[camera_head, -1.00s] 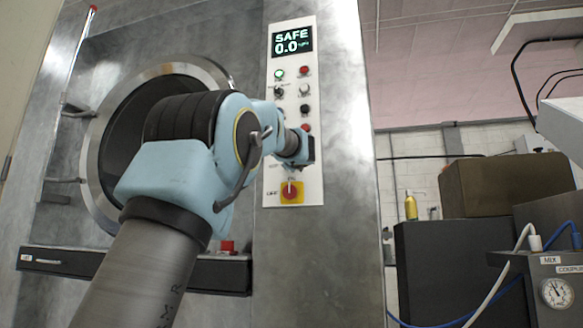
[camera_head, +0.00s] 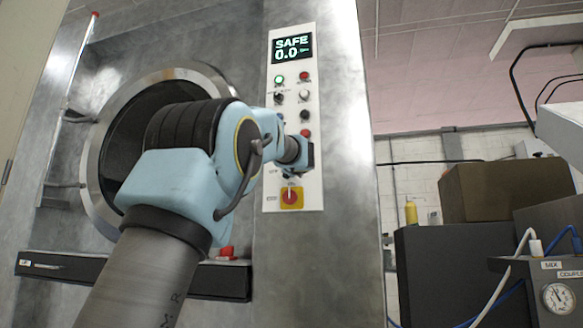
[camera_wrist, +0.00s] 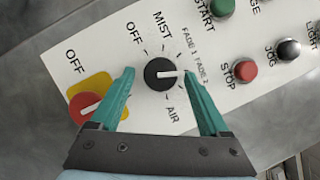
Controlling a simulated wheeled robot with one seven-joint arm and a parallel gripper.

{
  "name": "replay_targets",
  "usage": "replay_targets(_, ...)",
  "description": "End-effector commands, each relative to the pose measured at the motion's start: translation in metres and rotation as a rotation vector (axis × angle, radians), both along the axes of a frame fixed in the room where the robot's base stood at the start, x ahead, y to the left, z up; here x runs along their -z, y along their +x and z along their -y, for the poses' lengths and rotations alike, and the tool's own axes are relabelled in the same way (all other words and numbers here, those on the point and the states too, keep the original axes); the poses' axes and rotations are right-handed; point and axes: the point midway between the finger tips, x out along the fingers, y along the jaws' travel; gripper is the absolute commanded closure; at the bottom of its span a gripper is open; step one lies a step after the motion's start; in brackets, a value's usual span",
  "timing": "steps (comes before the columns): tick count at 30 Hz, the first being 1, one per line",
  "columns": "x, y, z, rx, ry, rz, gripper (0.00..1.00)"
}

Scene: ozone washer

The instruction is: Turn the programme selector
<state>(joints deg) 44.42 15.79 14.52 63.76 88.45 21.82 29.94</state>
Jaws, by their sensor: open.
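The programme selector (camera_wrist: 158,74) is a round black knob with a white pointer line, in the middle of the wrist view. Its pointer faces right, toward the FADE labels. Printed around it are OFF, MIST, FADE 1, FADE 2 and AIR. My gripper (camera_wrist: 159,75) is open, with one teal finger on each side of the knob. The fingertips reach about level with the knob in the picture; I cannot tell whether they touch it. In the head view, my own arm and wrist hide the selector, and the fingers cannot be made out.
A red switch (camera_wrist: 84,107) on a yellow plate sits close by the left finger. A red STOP button (camera_wrist: 243,71), green START button (camera_wrist: 222,8) and black JOG button (camera_wrist: 288,49) lie to the right. The panel display (camera_head: 291,47) reads SAFE 0.0. A round door (camera_head: 105,150) is left.

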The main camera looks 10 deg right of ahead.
Motion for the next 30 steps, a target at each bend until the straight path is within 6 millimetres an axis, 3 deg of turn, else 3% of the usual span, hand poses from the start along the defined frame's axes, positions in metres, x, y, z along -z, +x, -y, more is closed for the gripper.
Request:
replay_targets(5,0.003,-0.011,-0.001,0.001,-0.001,0.002,0.2)
replay_targets(18,0.018,-0.088,-0.014,0.003,-0.002,0.0,0.2)
replay_targets(24,0.021,-0.103,-0.016,0.001,-0.001,-0.001,0.2)
replay_targets(30,0.021,-0.105,-0.016,0.0,0.0,0.0,0.2)
